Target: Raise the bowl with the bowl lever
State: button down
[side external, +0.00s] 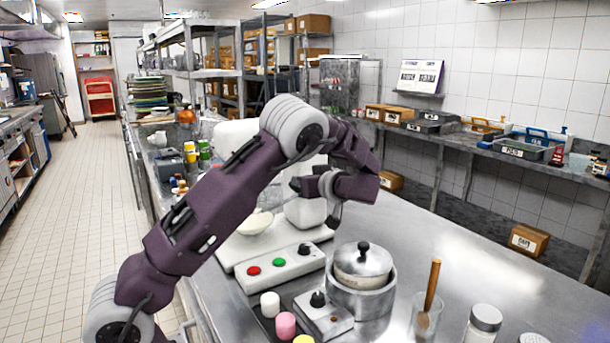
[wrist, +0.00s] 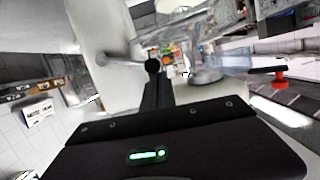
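The white mixer (side external: 306,214) stands on the steel counter, partly hidden behind my arm. A pale bowl (side external: 256,223) shows low beside it, mostly covered by my arm. In the wrist view the bowl lever is a grey rod (wrist: 122,62) with a black ball knob (wrist: 152,66), in front of the white mixer body (wrist: 125,30). My gripper (wrist: 153,76) has its dark fingers at the knob, seen edge-on; I cannot tell whether they grip it. In the side view my gripper (side external: 312,187) is against the mixer's upper part, and the lever is hidden.
A control box (side external: 280,262) with red and green buttons and a black knob sits in front of the mixer. A lidded pot (side external: 362,285), a small knob box (side external: 323,315), a glass (side external: 423,320) and jars stand nearby.

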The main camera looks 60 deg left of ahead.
notch_tip(320, 180, down, 8)
jog(key=s, duration=0.1)
jog(key=shift+s+r, duration=0.15)
jog(key=shift+s, duration=0.25)
dwell(0.6)
